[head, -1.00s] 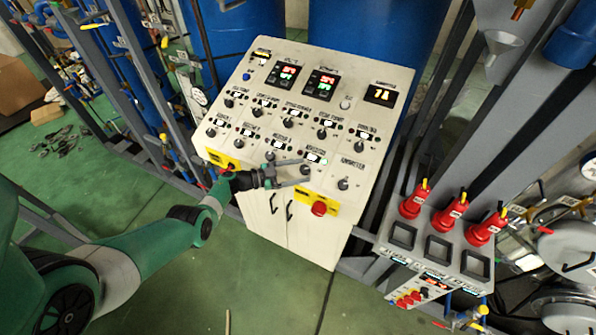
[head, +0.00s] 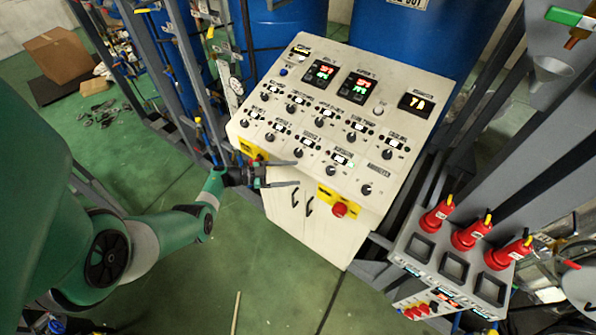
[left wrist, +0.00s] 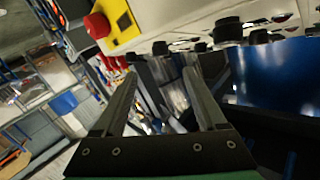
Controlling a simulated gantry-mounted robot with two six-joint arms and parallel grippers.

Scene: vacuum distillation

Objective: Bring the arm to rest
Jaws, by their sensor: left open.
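My left arm (head: 165,232) comes in from the left in the head view, green with grey bands. My left gripper (head: 298,173) is open and empty, in front of the lower left part of the control panel (head: 290,62). In the left wrist view its two grey fingers (left wrist: 160,85) are spread, with nothing between them. The panel's knobs (left wrist: 228,30) and the red emergency button (left wrist: 97,25) on its yellow plate show beyond the fingers. My right gripper is not in view.
Blue drums (head: 395,40) stand behind the panel. Red-handled devices (head: 470,232) stand on a grey rack at the right, below a funnel (head: 550,72). A cardboard box (head: 58,52) lies at the far left. The green floor (head: 190,285) in front is mostly clear.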

